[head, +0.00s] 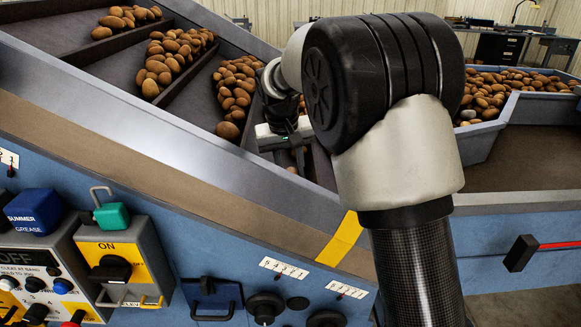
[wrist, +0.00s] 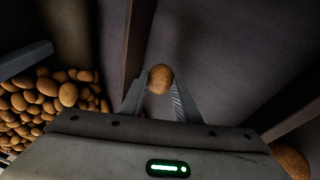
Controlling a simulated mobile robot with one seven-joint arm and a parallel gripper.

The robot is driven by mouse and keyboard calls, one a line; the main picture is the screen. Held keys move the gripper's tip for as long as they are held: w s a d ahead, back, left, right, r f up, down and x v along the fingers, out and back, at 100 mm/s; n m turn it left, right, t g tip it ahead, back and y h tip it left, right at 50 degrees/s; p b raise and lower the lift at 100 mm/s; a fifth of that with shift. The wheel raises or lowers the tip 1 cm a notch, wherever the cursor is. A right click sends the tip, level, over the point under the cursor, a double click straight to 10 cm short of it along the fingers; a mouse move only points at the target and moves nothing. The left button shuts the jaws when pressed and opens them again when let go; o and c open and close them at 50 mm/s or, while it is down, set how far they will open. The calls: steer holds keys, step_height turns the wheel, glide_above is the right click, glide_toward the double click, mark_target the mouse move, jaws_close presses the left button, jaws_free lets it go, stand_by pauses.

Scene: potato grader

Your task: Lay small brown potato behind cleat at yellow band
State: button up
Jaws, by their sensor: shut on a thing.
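The small brown potato (wrist: 160,78) is between the fingertips of my gripper (wrist: 160,92) in the wrist view. My gripper is shut on it, over the dark conveyor belt. A dark cleat (wrist: 138,45) runs up the wrist view just left of the held potato; I cannot tell whether they touch. In the head view my gripper (head: 292,150) is over the belt, partly hidden by my arm. The yellow band (head: 340,239) is on the conveyor's side rail, below and right of my gripper. The belt near the band is largely hidden behind my arm.
Another cleat (wrist: 290,105) and a larger potato (wrist: 291,160) are at right there. A potato-filled hopper (head: 490,95) stands right. Control boxes (head: 108,262) line the front.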

steer(key=o, duration=1.1)
steer(key=shift+r, duration=0.1)
steer(key=p+v, duration=0.3)
steer(key=v, duration=1.3)
steer(key=s+d+r+t+y, duration=0.1)
steer(key=s+d+r, duration=0.1)
steer(key=s+d, duration=0.4)
steer(key=s+d+r, duration=0.1)
steer(key=s+d, duration=0.3)
steer(key=s, duration=0.4)
steer(key=s+d+f+m+t, duration=0.15)
steer(key=s+f, duration=0.25)
steer(key=s, duration=0.4)
steer(key=s+d+f, duration=0.3)
steer(key=s, duration=0.5)
steer(key=r+p, duration=1.2)
steer(key=shift+w+a+p, duration=0.1)
steer(key=shift+w+p, duration=0.2)
steer(key=shift+w, duration=0.1)
